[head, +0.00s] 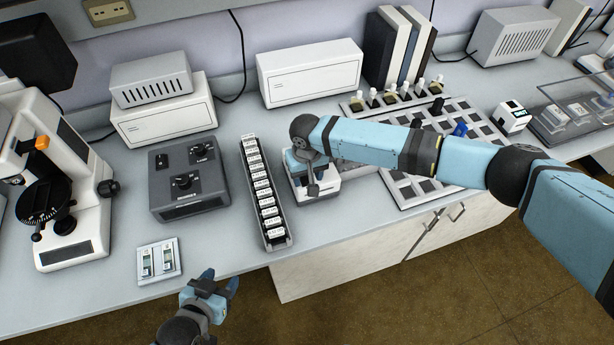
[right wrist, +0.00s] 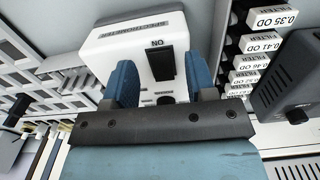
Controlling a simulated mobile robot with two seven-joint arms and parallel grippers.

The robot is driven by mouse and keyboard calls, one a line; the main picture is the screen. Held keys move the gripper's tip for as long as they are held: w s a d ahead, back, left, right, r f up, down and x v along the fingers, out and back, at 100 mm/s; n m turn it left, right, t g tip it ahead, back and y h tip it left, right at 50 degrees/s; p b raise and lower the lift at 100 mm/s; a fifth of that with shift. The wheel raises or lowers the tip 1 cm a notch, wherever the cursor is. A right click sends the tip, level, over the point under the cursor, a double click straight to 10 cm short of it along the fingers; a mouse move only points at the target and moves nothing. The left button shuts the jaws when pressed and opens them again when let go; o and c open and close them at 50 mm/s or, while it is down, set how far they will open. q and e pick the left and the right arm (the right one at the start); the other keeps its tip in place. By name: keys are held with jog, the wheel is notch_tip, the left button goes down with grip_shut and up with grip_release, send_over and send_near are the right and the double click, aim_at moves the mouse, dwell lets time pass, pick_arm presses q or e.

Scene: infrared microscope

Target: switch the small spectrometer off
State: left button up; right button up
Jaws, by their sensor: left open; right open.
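The small spectrometer (head: 330,190) is a white box on the bench, partly hidden under my right arm in the head view. In the right wrist view the spectrometer (right wrist: 110,45) shows upside-down lettering and a black rocker switch (right wrist: 164,70) beside the word ON. Which way the rocker is tipped I cannot tell. My right gripper (head: 313,184) is open over the spectrometer, its blue fingers on either side of the switch; contact cannot be told. My left gripper (head: 212,284) is open and empty in front of the bench edge.
A long rack of labelled filters (head: 277,241) stands just left of the spectrometer. Further left are a dark control box with knobs (head: 188,205) and a white two-switch plate (head: 159,260). A slotted board (head: 405,190) lies to the right.

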jog(key=shift+f, duration=0.65)
jog(key=c, duration=0.9)
jog(key=shift+w+a+r+g+p, duration=0.1)
jog(key=shift+g+p, duration=0.2)
jog(key=shift+g, duration=0.1)
jog(key=shift+w+g+h, duration=0.2)
jog(key=shift+g+h, duration=0.3)
jog(key=shift+g, duration=0.5)
jog(key=o, duration=0.9)
jog(key=shift+r, duration=0.1)
